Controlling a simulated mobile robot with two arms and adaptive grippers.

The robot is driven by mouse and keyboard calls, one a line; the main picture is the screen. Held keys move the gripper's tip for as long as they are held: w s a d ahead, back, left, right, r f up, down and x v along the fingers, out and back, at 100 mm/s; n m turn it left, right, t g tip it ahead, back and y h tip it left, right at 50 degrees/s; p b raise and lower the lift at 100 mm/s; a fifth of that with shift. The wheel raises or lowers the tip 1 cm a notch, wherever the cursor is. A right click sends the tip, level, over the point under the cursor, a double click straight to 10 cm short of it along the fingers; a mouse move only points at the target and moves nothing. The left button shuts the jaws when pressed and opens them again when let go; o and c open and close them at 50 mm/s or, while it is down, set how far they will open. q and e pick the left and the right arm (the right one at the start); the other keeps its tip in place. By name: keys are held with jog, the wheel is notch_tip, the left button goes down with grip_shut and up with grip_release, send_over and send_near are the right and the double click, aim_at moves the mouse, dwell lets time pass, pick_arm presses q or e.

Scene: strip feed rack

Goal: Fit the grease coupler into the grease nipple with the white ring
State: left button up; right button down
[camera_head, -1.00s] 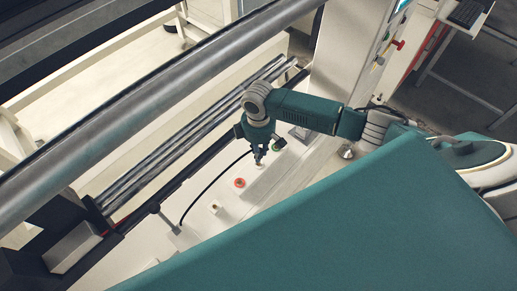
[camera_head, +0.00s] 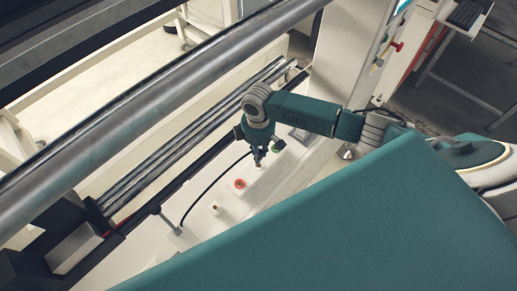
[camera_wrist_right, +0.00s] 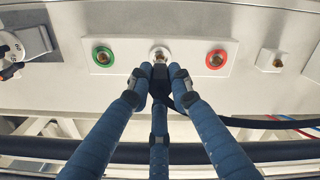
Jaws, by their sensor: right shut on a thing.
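The grease nipple with the white ring (camera_wrist_right: 159,52) is in the middle of a pale block in the right wrist view, its lower part hidden by my fingertips. My right gripper (camera_wrist_right: 160,74) is shut on the dark grease coupler (camera_wrist_right: 160,86), which is mostly hidden between the blue fingers. The coupler's tip is close to the white-ringed nipple; I cannot tell whether they touch. In the head view my right gripper (camera_head: 259,157) points down over the pale panel, right above the white-ringed nipple. My left gripper is not in view.
The green-ringed nipple (camera_wrist_right: 103,56) and red-ringed nipple (camera_wrist_right: 216,59) flank the white one. A separate fitting (camera_wrist_right: 270,60) sits further right. The black hose (camera_head: 197,193) arches over the panel in the head view. Long metal rollers (camera_head: 150,125) run behind.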

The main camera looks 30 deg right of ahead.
jog(key=shift+f+b, duration=0.55)
jog(key=shift+f, duration=0.45)
jog(key=c, duration=1.5)
grip_release()
jog(key=shift+r, duration=0.1)
notch_tip(320, 180, up, 12)
jog(key=shift+f, duration=0.1)
